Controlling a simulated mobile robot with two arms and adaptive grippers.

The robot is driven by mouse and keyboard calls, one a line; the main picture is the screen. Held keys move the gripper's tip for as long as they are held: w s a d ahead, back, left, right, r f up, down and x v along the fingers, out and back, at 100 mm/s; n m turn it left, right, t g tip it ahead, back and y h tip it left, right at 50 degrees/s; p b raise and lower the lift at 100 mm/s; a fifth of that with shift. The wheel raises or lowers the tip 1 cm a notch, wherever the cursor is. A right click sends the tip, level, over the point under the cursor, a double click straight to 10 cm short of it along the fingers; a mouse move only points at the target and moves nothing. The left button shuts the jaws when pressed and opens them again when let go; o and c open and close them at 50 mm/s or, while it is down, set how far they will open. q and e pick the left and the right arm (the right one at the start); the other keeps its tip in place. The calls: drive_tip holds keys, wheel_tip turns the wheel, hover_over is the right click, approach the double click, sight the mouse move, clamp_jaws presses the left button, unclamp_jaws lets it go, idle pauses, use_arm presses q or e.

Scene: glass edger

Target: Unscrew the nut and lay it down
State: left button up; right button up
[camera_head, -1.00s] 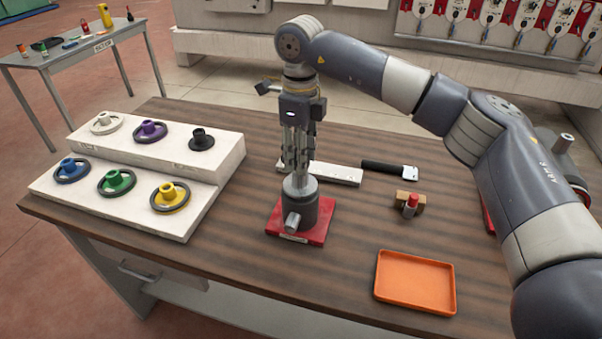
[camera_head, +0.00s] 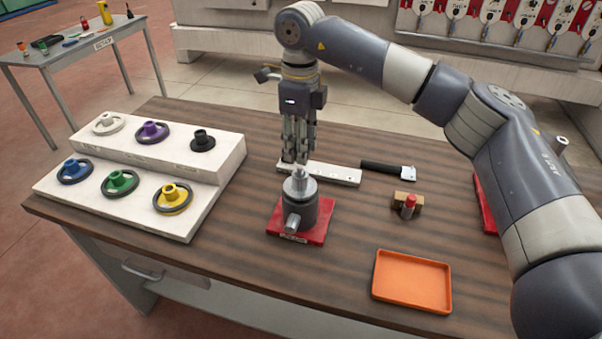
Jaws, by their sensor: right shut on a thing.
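My right gripper (camera_head: 295,158) points straight down, just above the grey spindle fixture (camera_head: 301,208) on its red base plate (camera_head: 318,236). It is shut on the nut, which is mostly hidden between the fingertips. The bare top of the spindle (camera_head: 300,176) shows below the fingers; whether the nut still touches it I cannot tell. An orange tray (camera_head: 412,281) lies empty at the front right of the wooden bench (camera_head: 240,278). My left gripper is not in view.
A white stepped stand (camera_head: 215,178) with several coloured handwheels fills the left side. A white bar (camera_head: 335,174), a black-handled tool (camera_head: 386,169) and a small wooden block with a red-topped piece (camera_head: 409,206) lie right of the fixture. Bench between fixture and tray is clear.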

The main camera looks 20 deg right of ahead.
drive_tip(key=shift+r, duration=0.15)
drive_tip(key=shift+r+p, duration=1.35)
drive_tip(key=shift+r, duration=0.65)
drive_tip(key=shift+f, duration=0.1)
